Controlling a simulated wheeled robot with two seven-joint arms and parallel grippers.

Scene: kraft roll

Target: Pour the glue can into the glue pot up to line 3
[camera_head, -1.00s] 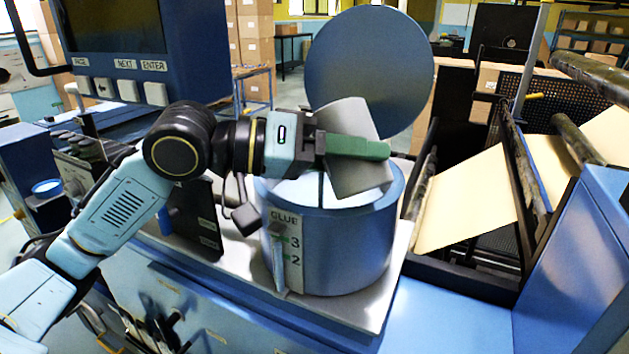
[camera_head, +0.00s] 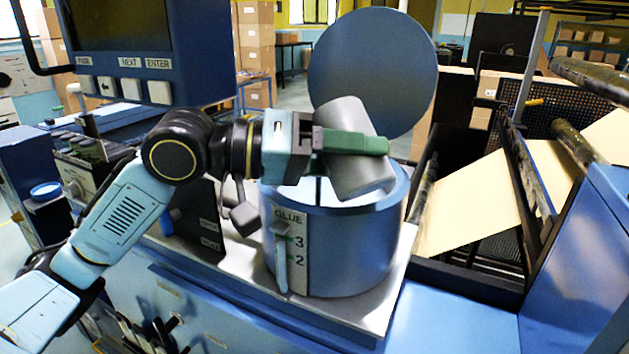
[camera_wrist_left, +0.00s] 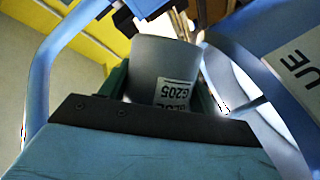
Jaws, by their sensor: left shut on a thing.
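The grey glue can (camera_head: 350,118) is tilted over the open mouth of the blue glue pot (camera_head: 345,250). My left gripper (camera_head: 350,142) is shut around the can with its green fingers. In the left wrist view the can (camera_wrist_left: 160,62) sits between the fingers and bears a label reading G205. The pot's front has a GLUE gauge (camera_head: 290,250) with marks 3 and 2 and a pale upright strip beside them. The can and gripper hide much of the pot's inside; I cannot tell the glue level there or see a stream. My right gripper is not in view.
The pot's round blue lid (camera_head: 371,70) stands raised behind the can. A screen panel with buttons (camera_head: 120,85) is at the upper left. A kraft paper web (camera_head: 470,205) and rollers lie to the right. The pot stands on a pale plate (camera_head: 385,310).

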